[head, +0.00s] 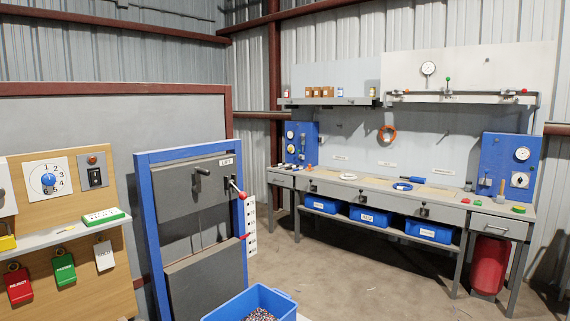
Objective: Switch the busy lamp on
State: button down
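A small orange-red lamp (93,160) sits at the top of a grey plate on the wooden board at the left of the head view. A black switch (95,177) is set in the same plate, just below the lamp. The lamp looks dull, with no clear glow. No label naming it as the busy lamp is readable, and the switch's position is too small to tell. My gripper is not in view.
Left of the switch is a blue numbered dial (48,179). Below, a shelf (75,232) holds a green-and-white block (103,216); red, green and white tags hang beneath. A blue-framed lift panel (190,215) stands to the right. A blue bin (285,305) is on the floor.

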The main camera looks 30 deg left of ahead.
aim_at(95, 173)
jog(key=z, duration=0.3)
jog(key=k, duration=0.8)
jog(key=u, duration=1.9)
jog(key=i, duration=1)
jog(key=u, duration=0.05)
